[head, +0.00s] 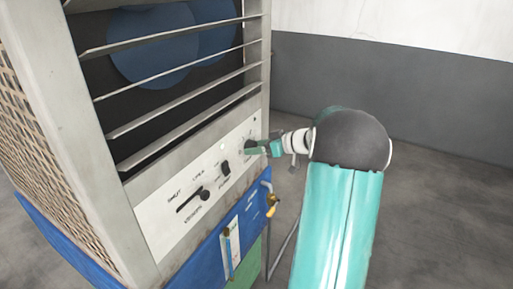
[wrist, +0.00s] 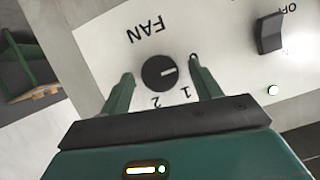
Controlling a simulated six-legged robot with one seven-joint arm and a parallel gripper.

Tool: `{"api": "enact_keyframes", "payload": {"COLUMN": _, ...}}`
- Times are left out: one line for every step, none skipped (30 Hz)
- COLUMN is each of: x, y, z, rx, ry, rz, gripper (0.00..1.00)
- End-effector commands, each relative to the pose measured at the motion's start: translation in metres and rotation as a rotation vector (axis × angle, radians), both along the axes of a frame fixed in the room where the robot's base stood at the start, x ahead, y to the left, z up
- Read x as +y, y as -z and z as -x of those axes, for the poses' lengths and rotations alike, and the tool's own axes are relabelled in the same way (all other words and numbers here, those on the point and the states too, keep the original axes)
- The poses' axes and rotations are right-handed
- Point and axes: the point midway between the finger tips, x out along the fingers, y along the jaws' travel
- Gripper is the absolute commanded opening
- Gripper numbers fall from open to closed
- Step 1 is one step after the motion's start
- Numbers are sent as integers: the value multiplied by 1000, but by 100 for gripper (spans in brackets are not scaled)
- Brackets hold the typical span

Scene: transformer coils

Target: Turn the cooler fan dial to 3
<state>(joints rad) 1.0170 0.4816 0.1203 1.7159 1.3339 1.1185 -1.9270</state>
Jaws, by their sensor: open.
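The fan dial (wrist: 159,73) is a round black knob on the cooler's white control panel, under the printed word FAN in the wrist view. Its light pointer mark points right, toward my right finger. The numbers 1 and 2 show below it; I see no 3. My gripper (wrist: 162,70) is open with one finger on each side of the dial, and gaps show between fingers and knob.
The cooler (head: 150,175) has slanted louvers above the panel. A black switch (wrist: 270,33) and a lit lamp (wrist: 273,90) are to the right in the wrist view. A slider (head: 193,200) is farther left on the panel. A brass tap (head: 271,205) sticks out below. Floor at right is clear.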

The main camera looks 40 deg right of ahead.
Motion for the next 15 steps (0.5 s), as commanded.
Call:
{"api": "enact_keyframes", "payload": {"x": 2, "y": 1, "z": -3, "rx": 0, "ry": -1, "rz": 0, "gripper": 63}}
{"api": "enact_keyframes", "payload": {"x": 2, "y": 2, "z": -5, "rx": 0, "ry": 0, "rz": 0, "gripper": 63}}
{"api": "enact_keyframes", "payload": {"x": 3, "y": 2, "z": -6, "rx": 0, "ry": 0, "rz": 0, "gripper": 63}}
{"api": "enact_keyframes", "payload": {"x": 3, "y": 3, "z": -6, "rx": 0, "ry": 0, "rz": 0, "gripper": 63}}
{"api": "enact_keyframes", "payload": {"x": 3, "y": 3, "z": -7, "rx": 0, "ry": 1, "rz": 0, "gripper": 63}}
{"api": "enact_keyframes", "payload": {"x": 3, "y": 3, "z": -7, "rx": 0, "ry": 1, "rz": 0, "gripper": 63}}
{"api": "enact_keyframes", "payload": {"x": 3, "y": 3, "z": -7, "rx": 0, "ry": 1, "rz": 0, "gripper": 63}}
{"api": "enact_keyframes", "payload": {"x": 3, "y": 3, "z": -7, "rx": 0, "ry": 1, "rz": 0, "gripper": 63}}
{"api": "enact_keyframes", "payload": {"x": 3, "y": 3, "z": -7, "rx": 0, "ry": 1, "rz": 0, "gripper": 63}}
{"api": "enact_keyframes", "payload": {"x": 3, "y": 3, "z": -7, "rx": 0, "ry": 1, "rz": 0, "gripper": 63}}
{"api": "enact_keyframes", "payload": {"x": 3, "y": 3, "z": -6, "rx": 0, "ry": 1, "rz": 0, "gripper": 61}}
{"api": "enact_keyframes", "payload": {"x": 3, "y": 3, "z": -7, "rx": 0, "ry": 1, "rz": 0, "gripper": 53}}
{"api": "enact_keyframes", "payload": {"x": 3, "y": 3, "z": -6, "rx": 0, "ry": 1, "rz": 0, "gripper": 47}}
{"api": "enact_keyframes", "payload": {"x": 3, "y": 3, "z": -6, "rx": 0, "ry": 1, "rz": 0, "gripper": 42}}
{"api": "enact_keyframes", "payload": {"x": 3, "y": 3, "z": -6, "rx": 0, "ry": 1, "rz": 0, "gripper": 34}}
